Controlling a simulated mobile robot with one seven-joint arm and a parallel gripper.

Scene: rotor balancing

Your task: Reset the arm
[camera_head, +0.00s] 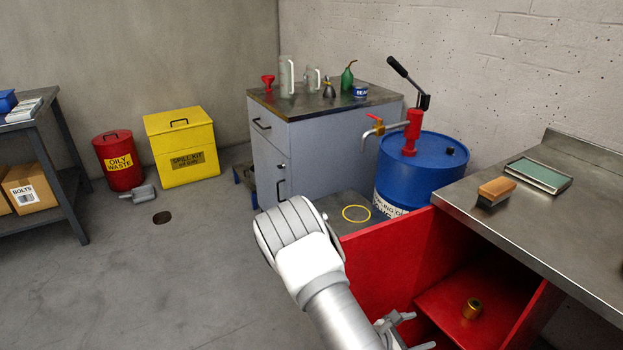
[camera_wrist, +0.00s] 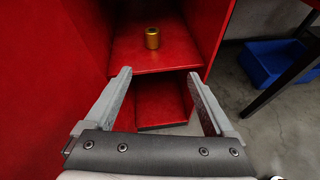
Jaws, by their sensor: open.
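My gripper (camera_head: 408,332) is at the lower middle of the head view, in front of the red cabinet (camera_head: 390,250). In the wrist view my gripper (camera_wrist: 163,98) shows two grey fingers spread wide with nothing between them. A small brass cylinder (camera_head: 472,308) stands on a red shelf inside the cabinet. It also shows in the wrist view (camera_wrist: 152,38), beyond the fingertips and apart from them. My arm crosses the lower middle of the head view and hides part of the floor and cabinet.
A steel bench (camera_head: 560,225) with a brush (camera_head: 496,190) and a green-topped tray (camera_head: 539,176) is at right. A blue drum (camera_head: 425,165) with a red pump stands behind the cabinet. A blue bin (camera_wrist: 275,62) is at right in the wrist view. Open floor (camera_head: 170,270) lies left.

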